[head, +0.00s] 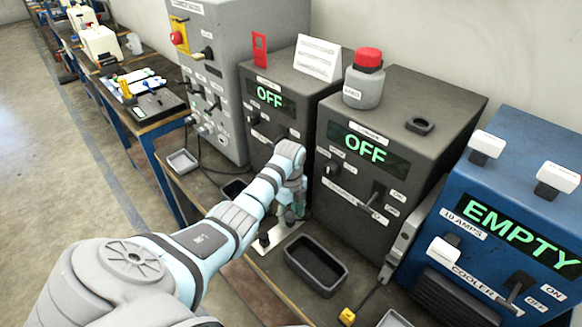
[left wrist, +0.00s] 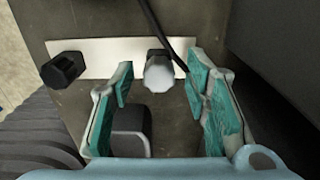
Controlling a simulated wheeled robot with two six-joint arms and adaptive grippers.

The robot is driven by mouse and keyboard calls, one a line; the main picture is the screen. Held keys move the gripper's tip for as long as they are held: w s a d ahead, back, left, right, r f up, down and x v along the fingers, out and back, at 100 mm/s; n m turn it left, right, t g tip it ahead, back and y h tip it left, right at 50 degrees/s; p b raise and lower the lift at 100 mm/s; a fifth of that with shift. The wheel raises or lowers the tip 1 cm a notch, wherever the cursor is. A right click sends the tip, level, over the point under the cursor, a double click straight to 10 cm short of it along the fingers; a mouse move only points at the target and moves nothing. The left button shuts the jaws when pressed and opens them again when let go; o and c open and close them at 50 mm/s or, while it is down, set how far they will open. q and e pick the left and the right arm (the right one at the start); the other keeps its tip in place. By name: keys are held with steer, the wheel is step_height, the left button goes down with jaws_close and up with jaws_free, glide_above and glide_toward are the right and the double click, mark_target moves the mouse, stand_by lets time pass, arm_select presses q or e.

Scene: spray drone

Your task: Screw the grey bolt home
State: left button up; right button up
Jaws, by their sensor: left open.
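The grey bolt (left wrist: 159,72) has a pale faceted head. It stands at a light plate (left wrist: 105,57) on a dark surface in the left wrist view. The plate also shows in the head view (head: 268,250), below my left gripper (head: 291,212). My left gripper (left wrist: 160,82) is open, with teal pads. The bolt head appears between its fingertips, nearer the right one, with gaps on both sides; I cannot tell the depth between them. A black knob-like piece (left wrist: 62,70) is on the left end of the plate. My right gripper is out of view.
Two dark machines reading OFF (head: 267,97) (head: 365,148) stand behind my left gripper. An empty black tray (head: 316,264) is just right of the plate. A dark cable (left wrist: 165,38) passes close to the bolt. A dark grey block (left wrist: 131,130) shows between the fingers.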

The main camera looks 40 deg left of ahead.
arm_select(q)
steer(key=shift+s+r, duration=0.1)
steer(key=shift+r, duration=0.05)
steer(key=c, duration=0.3)
jaws_close()
steer(key=m+p, duration=0.1)
steer(key=m, duration=0.3)
steer(key=shift+r, duration=0.1)
steer(key=m, duration=0.5)
steer(key=shift+p, duration=0.3)
steer(key=shift+s+a+m, duration=0.15)
steer(key=shift+m, duration=0.45)
steer(key=shift+s, duration=0.1)
steer(key=shift+o, duration=2.4)
jaws_free()
